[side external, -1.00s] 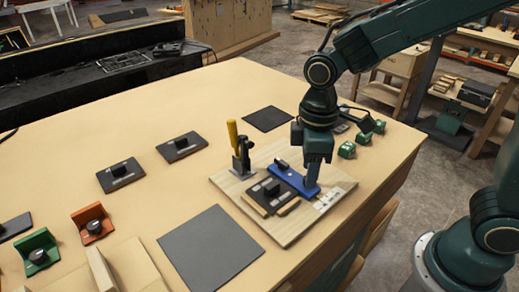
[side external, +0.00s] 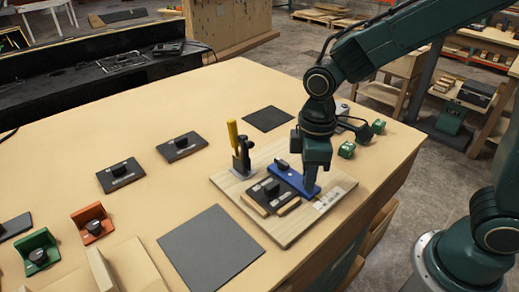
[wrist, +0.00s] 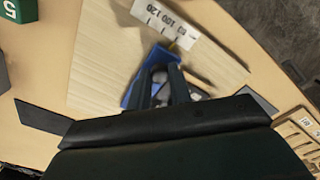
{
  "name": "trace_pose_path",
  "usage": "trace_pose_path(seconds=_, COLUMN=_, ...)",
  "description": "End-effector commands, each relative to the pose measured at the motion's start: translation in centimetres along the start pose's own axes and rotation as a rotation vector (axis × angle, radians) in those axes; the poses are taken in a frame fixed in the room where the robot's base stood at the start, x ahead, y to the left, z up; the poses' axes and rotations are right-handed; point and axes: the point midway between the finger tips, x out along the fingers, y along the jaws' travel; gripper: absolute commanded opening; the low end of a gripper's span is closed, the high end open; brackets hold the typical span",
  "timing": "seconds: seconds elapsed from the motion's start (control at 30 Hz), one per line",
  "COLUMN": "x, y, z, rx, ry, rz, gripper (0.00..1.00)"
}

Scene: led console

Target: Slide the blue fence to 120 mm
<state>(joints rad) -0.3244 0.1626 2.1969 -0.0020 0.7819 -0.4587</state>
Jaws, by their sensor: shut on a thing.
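The blue fence (side external: 289,178) lies on the wooden board (side external: 233,186), beside a dark block with a knob (side external: 268,191). My gripper (side external: 311,186) is down at the fence's near right end, shut on it. In the wrist view my fingers (wrist: 170,88) hide part of the blue fence (wrist: 137,92). A white scale label (wrist: 166,22) on the board reads 63, 100 and 120. A small yellow pointer (wrist: 173,44) at the fence's end lies close to the 100 and 120 marks; I cannot tell its exact reading.
A yellow-handled clamp (side external: 241,160) stands upright at the board's far left corner. Green blocks (side external: 347,149) lie beyond the board on the right. A flat grey mat (side external: 211,247) lies front left.

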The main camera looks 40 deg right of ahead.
Motion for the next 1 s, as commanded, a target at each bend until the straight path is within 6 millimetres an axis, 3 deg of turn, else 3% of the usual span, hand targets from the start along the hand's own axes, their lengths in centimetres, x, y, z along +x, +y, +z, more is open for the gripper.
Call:
trace_pose_path(seconds=0.4, x=-0.1, y=2.8, z=2.7, rx=0.004, ry=0.0, rz=0.002, gripper=0.0)
trace_pose_path(seconds=0.77, x=0.0, y=3.3, z=3.2, rx=0.006, ry=-0.003, rz=0.005, gripper=0.0)
trace_pose_path(seconds=0.8, x=0.0, y=3.3, z=3.2, rx=0.006, ry=-0.003, rz=0.005, gripper=0.22)
trace_pose_path(seconds=0.9, x=0.0, y=3.2, z=3.2, rx=0.006, ry=-0.003, rz=0.004, gripper=0.42)
trace_pose_path(seconds=1.0, x=0.0, y=3.2, z=3.2, rx=0.004, ry=-0.002, rz=0.003, gripper=0.42)
